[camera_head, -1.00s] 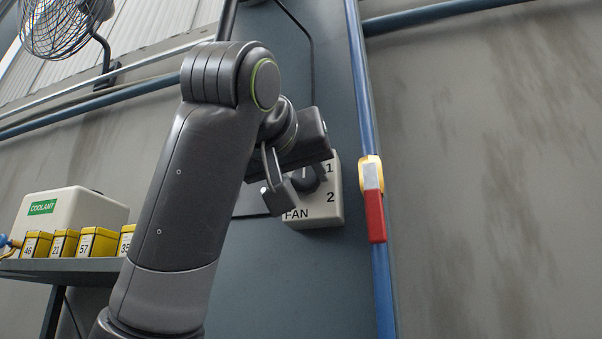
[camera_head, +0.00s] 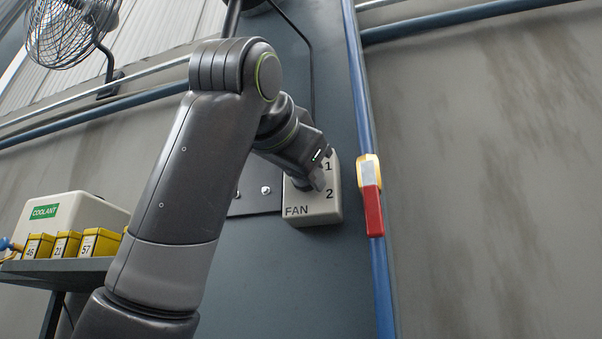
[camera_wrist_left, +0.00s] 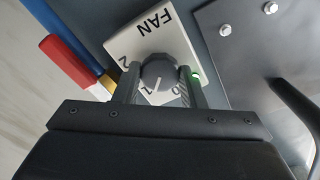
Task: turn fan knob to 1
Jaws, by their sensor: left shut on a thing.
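The fan switch box (camera_head: 318,212) is a pale box on the dark blue-grey panel, marked FAN, 1 and 2. It also shows in the left wrist view (camera_wrist_left: 160,38). Its round dark knob (camera_wrist_left: 158,70) sits between the two fingers of my left gripper (camera_wrist_left: 160,84), which is shut on it. A light line on the knob points toward the gripper side, close to the figure 1; the exact alignment is hard to tell. In the head view my left gripper (camera_head: 318,181) covers the knob. My right gripper is not in view.
A blue pipe (camera_head: 362,110) with a red and yellow clamp-like piece (camera_head: 371,200) runs just right of the box. A bolted plate (camera_head: 257,201) is at its left. A caged fan (camera_head: 70,28) hangs upper left. A shelf (camera_head: 60,272) holds a coolant container (camera_head: 85,208) and yellow boxes.

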